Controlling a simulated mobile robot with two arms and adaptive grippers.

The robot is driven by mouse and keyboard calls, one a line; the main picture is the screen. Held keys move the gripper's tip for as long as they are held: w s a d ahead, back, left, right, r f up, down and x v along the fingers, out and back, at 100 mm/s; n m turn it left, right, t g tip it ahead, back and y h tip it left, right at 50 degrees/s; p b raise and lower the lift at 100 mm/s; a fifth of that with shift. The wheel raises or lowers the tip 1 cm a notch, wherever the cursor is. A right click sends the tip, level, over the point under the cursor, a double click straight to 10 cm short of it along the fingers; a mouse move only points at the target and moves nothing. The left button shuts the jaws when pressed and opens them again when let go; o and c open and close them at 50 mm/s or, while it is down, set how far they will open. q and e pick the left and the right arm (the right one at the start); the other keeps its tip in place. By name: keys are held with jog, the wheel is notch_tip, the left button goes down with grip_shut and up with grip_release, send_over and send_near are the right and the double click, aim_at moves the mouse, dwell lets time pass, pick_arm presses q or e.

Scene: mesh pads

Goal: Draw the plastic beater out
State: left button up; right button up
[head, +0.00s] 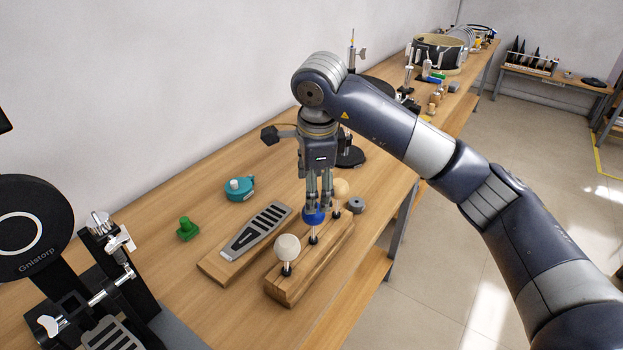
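A wooden block (312,263) on the bench holds three upright beaters in a row. The near one has a cream-white round head (288,247), the middle one a blue head (314,218), and the far one a pale tan head (341,187). The blue one looks like the plastic beater; its stem stands in the block. My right gripper (316,206) points straight down, with its fingertips at the top of the blue head. The fingers hide part of the head, and I cannot tell whether they grip it. My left gripper is not in view.
A wooden board with a grey slotted footplate (256,232) lies left of the block. A green piece (188,228), a teal round item (239,188) and a grey ring (356,205) are nearby. A black pedal assembly (105,270) stands front left. The bench edge is close on the right.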

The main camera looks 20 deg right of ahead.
jog(key=f, duration=0.2)
jog(key=w+f+p, duration=0.1)
jog(key=f, duration=0.2)
jog(key=f+p, duration=0.1)
jog(key=f, duration=0.2)
jog(key=shift+w+d+f, duration=0.1)
jog(key=shift+w+f, duration=0.05)
jog(key=shift+w, duration=0.15)
jog(key=shift+w+f, duration=0.15)
jog(key=shift+f, duration=0.55)
jog(key=c, duration=1.2)
jog(key=shift+r+p, duration=1.35)
jog(key=shift+r, duration=1.2)
jog(key=shift+r+p, duration=0.55)
jog(key=shift+r, duration=0.95)
